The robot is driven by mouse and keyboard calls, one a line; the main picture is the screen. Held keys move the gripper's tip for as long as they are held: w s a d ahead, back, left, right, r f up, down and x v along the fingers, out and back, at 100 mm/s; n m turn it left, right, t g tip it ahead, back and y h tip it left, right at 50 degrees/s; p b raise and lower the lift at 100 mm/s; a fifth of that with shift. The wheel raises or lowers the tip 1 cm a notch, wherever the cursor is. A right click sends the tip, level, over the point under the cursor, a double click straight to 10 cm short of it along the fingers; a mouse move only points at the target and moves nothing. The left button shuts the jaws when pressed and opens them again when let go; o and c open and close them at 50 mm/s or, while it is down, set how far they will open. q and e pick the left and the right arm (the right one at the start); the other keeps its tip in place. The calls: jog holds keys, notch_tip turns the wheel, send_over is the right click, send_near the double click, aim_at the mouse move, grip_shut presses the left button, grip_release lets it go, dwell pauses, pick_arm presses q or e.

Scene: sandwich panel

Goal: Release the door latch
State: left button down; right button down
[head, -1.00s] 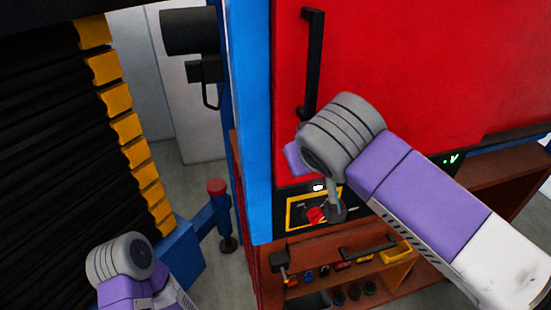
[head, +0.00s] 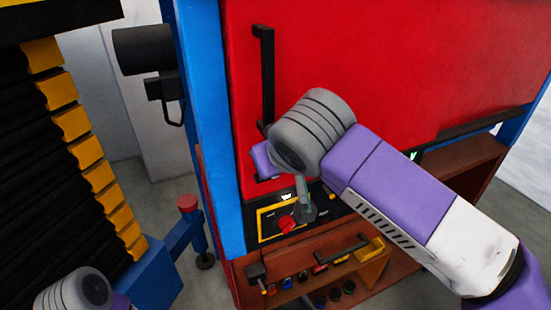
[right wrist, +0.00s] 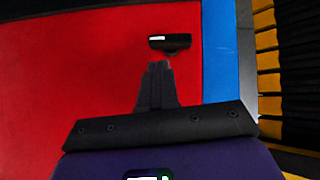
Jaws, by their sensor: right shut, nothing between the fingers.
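A small black fitting (right wrist: 170,42) with a bright strip on it shows on the red door in the right wrist view, close to the blue post. It may be the latch; I cannot be sure. My right gripper (right wrist: 158,66) is shut and empty, with its fingertips just short of the fitting in the picture; I cannot tell whether they touch. The red door (head: 370,70) looks closed. A long black handle (head: 267,75) stands upright on it. My left gripper is out of view.
The blue post (head: 210,120) borders the door. Below is a yellow-framed panel with a red knob (head: 287,222), above a brown shelf (head: 240,270) holding small items. A black and yellow stack (head: 85,150) stands at the left. A blue stand (head: 155,280) rises near it.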

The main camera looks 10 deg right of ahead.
jog(key=shift+s+r, duration=0.1)
jog(key=v, duration=0.7)
jog(key=shift+p, duration=0.45)
jog(key=shift+s+r, duration=0.1)
jog(key=shift+s, duration=0.05)
